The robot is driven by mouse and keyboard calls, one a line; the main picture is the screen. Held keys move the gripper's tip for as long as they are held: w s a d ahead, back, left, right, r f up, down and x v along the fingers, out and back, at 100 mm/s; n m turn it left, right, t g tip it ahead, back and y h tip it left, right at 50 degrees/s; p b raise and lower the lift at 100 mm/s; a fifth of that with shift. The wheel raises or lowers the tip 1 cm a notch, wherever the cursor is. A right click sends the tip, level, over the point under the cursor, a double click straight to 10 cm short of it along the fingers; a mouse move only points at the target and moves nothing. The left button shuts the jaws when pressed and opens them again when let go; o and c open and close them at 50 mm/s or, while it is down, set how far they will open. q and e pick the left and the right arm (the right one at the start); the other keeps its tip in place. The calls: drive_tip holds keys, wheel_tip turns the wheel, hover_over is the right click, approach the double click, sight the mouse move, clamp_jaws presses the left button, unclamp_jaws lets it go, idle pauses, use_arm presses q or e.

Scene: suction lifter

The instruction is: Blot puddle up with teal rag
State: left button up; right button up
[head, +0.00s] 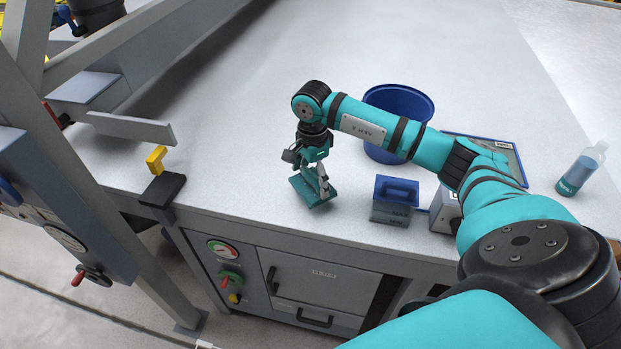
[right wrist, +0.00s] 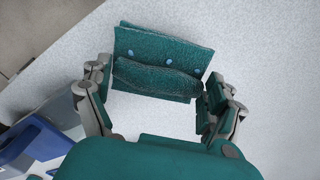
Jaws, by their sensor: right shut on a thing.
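The teal rag (head: 306,196) is a folded, flat piece near the front edge of the white worktop (head: 230,130). My right gripper (head: 318,184) points down over it and is shut on it. In the right wrist view the rag (right wrist: 165,42) shows a raised fold between the two fingers of my right gripper (right wrist: 158,88), with a few small light-blue spots on its surface. The rag lies on or just above the worktop; I cannot tell which. I see no puddle; any liquid under the rag is hidden. My left gripper is not in view.
A blue bucket (head: 402,92) stands behind my right forearm. A blue-topped box (head: 396,200) stands right of the rag. A bottle of blue liquid (head: 580,171) stands far right. A black clamp with a yellow part (head: 162,190) is at the front edge. The worktop behind the rag is clear.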

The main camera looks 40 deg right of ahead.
drive_tip(key=shift+r+p, duration=0.85)
drive_tip(key=shift+r, duration=1)
drive_tip(key=shift+a, duration=0.1)
drive_tip(key=s+a+f+n+b, duration=0.2)
drive_tip(key=s+a+n+b, duration=0.7)
drive_tip(key=s+a+n, duration=0.4)
drive_tip(key=a+n, duration=0.4)
drive_tip(key=n, duration=0.2)
drive_tip(key=shift+s+f, duration=0.25)
